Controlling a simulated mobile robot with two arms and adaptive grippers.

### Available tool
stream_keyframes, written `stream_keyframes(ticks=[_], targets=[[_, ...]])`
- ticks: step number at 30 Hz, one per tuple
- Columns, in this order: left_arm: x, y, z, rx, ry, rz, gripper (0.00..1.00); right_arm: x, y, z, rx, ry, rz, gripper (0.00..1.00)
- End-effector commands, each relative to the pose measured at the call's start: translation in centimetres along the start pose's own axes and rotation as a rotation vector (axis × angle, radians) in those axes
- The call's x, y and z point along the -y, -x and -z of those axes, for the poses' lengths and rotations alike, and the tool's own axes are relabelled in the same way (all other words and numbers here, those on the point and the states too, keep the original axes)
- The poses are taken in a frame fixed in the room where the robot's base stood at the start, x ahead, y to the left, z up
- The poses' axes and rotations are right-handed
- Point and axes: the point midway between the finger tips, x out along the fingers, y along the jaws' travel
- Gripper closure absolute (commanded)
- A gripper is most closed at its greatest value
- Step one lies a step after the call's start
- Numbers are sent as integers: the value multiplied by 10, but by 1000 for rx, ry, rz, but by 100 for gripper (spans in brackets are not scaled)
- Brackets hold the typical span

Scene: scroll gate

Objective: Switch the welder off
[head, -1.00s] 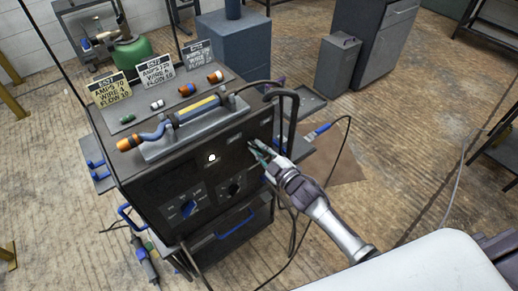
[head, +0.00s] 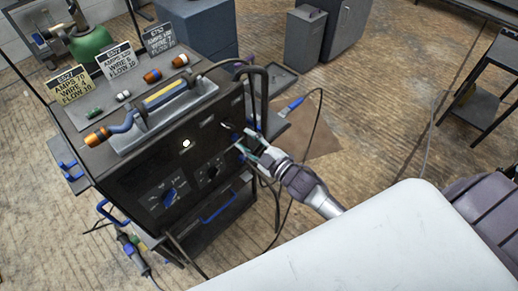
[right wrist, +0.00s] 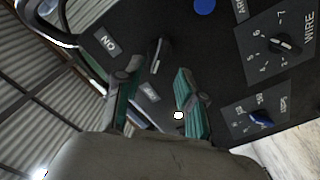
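The welder (head: 130,186) is a dark box with a front panel of dials and a lit white indicator (head: 186,143). In the right wrist view, a dark switch lever (right wrist: 157,53) stands out from the panel between an ON label (right wrist: 107,42) and a second label (right wrist: 149,91), whose text is hard to read. My right gripper (head: 242,146) is at the right part of the panel. In the wrist view its green-padded fingers (right wrist: 156,105) are apart, with nothing held between them; the lever is beyond the fingertips, and I cannot tell whether they touch it. My left gripper is not in view.
Amps, wire and flow cards (head: 115,62) and a torch-like tool (head: 150,112) are on the welder's top. A dark handle bar (head: 265,92) rises beside my right gripper. Cables hang below my right gripper.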

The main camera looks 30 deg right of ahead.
Motion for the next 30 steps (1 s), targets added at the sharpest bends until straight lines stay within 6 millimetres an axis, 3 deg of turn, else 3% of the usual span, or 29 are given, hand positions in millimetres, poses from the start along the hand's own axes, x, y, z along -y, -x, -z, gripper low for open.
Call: stream_keyframes(ticks=[3, 9, 30], targets=[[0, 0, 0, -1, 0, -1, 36, 1, 26, 0, 2, -2, 2, 61], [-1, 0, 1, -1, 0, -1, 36, 1, 51, 0, 1, -1, 1, 61], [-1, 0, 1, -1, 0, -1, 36, 3, 57, -4, 11, -7, 3, 61]])
